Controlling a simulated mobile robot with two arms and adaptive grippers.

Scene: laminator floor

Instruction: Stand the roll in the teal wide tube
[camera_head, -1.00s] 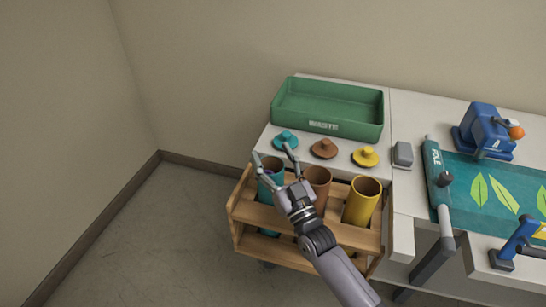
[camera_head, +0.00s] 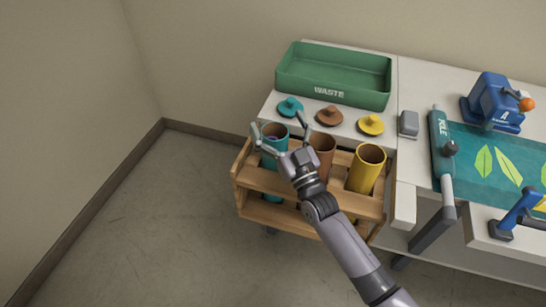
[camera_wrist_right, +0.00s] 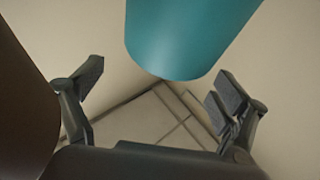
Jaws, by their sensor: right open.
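The teal wide tube (camera_head: 270,160) stands upright in the left place of a wooden rack. Something dark bluish shows in its mouth, but I cannot tell whether it is the roll. No roll is clearly seen elsewhere. My right gripper (camera_head: 279,126) is open, its fingers spread at the teal tube's top, partly covering it. In the right wrist view a teal cylinder (camera_wrist_right: 185,40) fills the upper middle, beyond the spread fingers of the right gripper (camera_wrist_right: 160,90); nothing is clasped between them. My left gripper is not in view.
The wooden rack (camera_head: 252,182) also holds a brown tube (camera_head: 323,150) and a yellow tube (camera_head: 366,170). Teal (camera_head: 290,106), brown (camera_head: 329,116) and yellow (camera_head: 371,125) lids lie on the table behind. A green waste tray (camera_head: 335,92) and laminator equipment (camera_head: 492,103) stand there.

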